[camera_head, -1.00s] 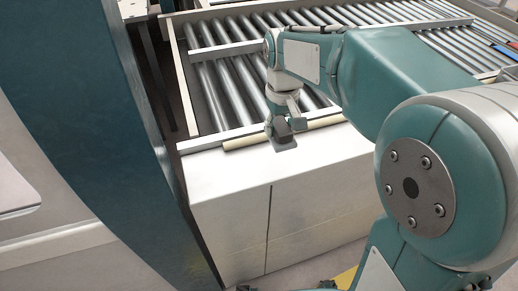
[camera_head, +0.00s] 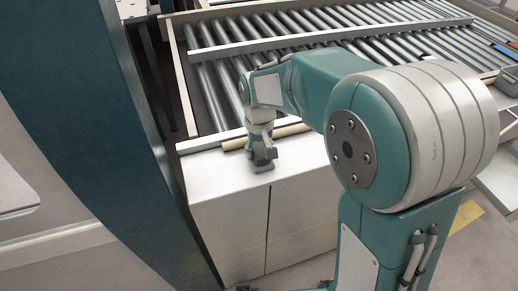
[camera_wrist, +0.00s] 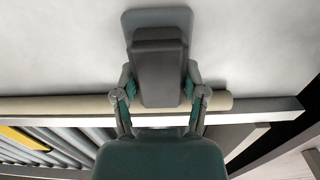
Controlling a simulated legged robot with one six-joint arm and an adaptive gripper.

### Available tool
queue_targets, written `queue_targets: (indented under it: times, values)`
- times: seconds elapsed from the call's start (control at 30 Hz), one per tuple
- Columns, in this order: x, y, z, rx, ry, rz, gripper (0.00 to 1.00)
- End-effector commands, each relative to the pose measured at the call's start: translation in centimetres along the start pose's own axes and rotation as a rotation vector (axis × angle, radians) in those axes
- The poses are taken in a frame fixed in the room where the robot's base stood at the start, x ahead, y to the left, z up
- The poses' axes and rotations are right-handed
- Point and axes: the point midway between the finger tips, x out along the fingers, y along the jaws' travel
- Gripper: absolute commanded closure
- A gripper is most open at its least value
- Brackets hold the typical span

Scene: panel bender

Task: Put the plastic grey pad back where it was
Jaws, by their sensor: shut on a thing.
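The grey pad (camera_wrist: 158,18) has a flat rounded plate and a darker block-like grip on top. My gripper (camera_wrist: 160,78) is shut on that grip, with one finger on each side. In the head view the pad (camera_head: 264,166) is at the lower end of my gripper (camera_head: 262,150), over the white cabinet top (camera_head: 215,172) near the roller conveyor. The plate lies close to the white surface; I cannot tell whether it touches. The gripper hides part of the pad in the head view.
A beige round bar (camera_wrist: 60,107) runs along the cabinet's back edge, beneath my gripper. The roller conveyor (camera_head: 210,95) lies behind it. A dark teal machine column (camera_head: 85,130) stands to the left. The white top is clear on both sides of the pad.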

Motion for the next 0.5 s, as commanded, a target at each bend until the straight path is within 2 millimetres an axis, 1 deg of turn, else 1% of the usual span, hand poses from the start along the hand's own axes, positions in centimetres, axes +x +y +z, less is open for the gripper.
queue_targets:
  times: [0.03,0.07,0.1,0.5]
  values:
    - [0.13,0.00,0.02,0.000,-0.001,0.000,0.40]
    - [0.10,0.00,0.01,0.000,-0.001,0.000,0.27]
    - [0.10,0.00,0.01,0.000,-0.001,0.000,0.10]
    - [0.07,-0.04,-0.01,0.000,-0.001,0.000,0.10]
